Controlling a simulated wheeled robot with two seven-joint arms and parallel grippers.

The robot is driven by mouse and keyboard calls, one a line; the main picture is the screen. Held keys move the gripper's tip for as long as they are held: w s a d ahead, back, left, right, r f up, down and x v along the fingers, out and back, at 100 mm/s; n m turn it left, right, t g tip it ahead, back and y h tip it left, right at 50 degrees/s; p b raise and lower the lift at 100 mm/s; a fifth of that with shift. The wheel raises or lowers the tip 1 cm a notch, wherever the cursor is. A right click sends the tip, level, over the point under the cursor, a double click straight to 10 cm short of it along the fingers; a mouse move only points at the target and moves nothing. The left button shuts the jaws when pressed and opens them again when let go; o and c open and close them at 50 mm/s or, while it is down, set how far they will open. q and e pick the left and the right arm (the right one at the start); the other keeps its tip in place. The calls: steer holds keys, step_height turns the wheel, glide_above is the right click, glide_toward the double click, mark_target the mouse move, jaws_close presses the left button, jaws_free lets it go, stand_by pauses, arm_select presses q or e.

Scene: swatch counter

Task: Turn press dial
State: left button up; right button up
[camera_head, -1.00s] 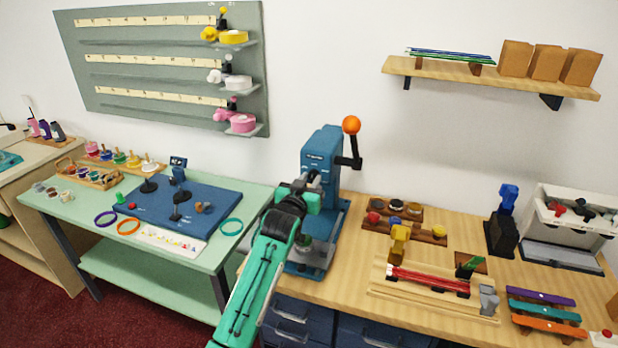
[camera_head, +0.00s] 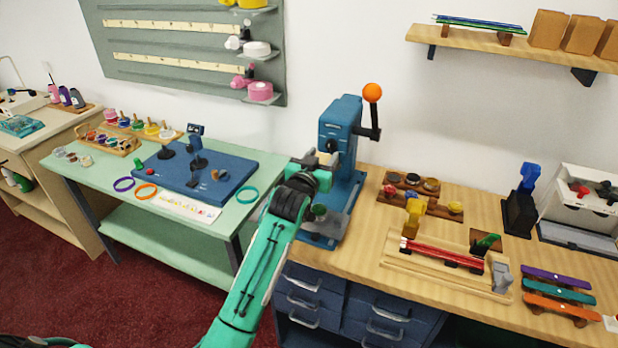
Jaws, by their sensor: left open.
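The blue press (camera_head: 340,122) stands at the left end of the wooden counter, with an orange ball (camera_head: 372,92) on its black side lever. A small dark round part (camera_head: 333,146) shows on the press's front; I cannot tell for sure that it is the dial. My left gripper (camera_head: 318,160) is open, just in front of and left of the press head. Its fingers are small in the picture, and I see nothing held between them. Whether they touch the press is unclear. My teal left forearm hides part of the press's lower front and the counter edge. My right gripper is out of view.
A green cup-like item (camera_head: 319,211) sits low on the press, close to my forearm. The green table (camera_head: 130,229) stands left.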

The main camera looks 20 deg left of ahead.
arm_select(q)
steer(key=s+b, duration=0.1)
steer(key=s, duration=0.9)
steer(key=shift+a+b, duration=0.2)
steer(key=shift+b, duration=0.2)
steer(key=shift+s, duration=0.1)
steer(key=s+f+g, duration=0.4)
steer(key=s+f, duration=0.3)
steer(key=f, duration=0.4)
steer(key=s+f+m+g, duration=0.1)
steer(key=s+f+g, duration=0.35)
steer(key=s, duration=0.55)
steer(key=s+f+g, duration=0.3)
steer(key=s+f, duration=0.2)
steer(key=s, duration=0.5)
steer(key=s+f+m+g, duration=0.1)
steer(key=s+f+g, duration=0.3)
steer(key=s, duration=0.6)
steer(key=s+a+f+x, duration=0.1)
steer(key=s+x, duration=0.2)
steer(key=x, duration=1.3)
steer(key=s+a+f+x, duration=0.1)
steer(key=s+x, duration=0.3)
steer(key=x, duration=1.1)
steer(key=s+a+f+g, duration=0.1)
steer(key=s+a+f, duration=0.2)
steer(key=s+f, duration=1.5)
steer(key=shift+f+y, duration=0.3)
steer(key=shift+f, duration=0.45)
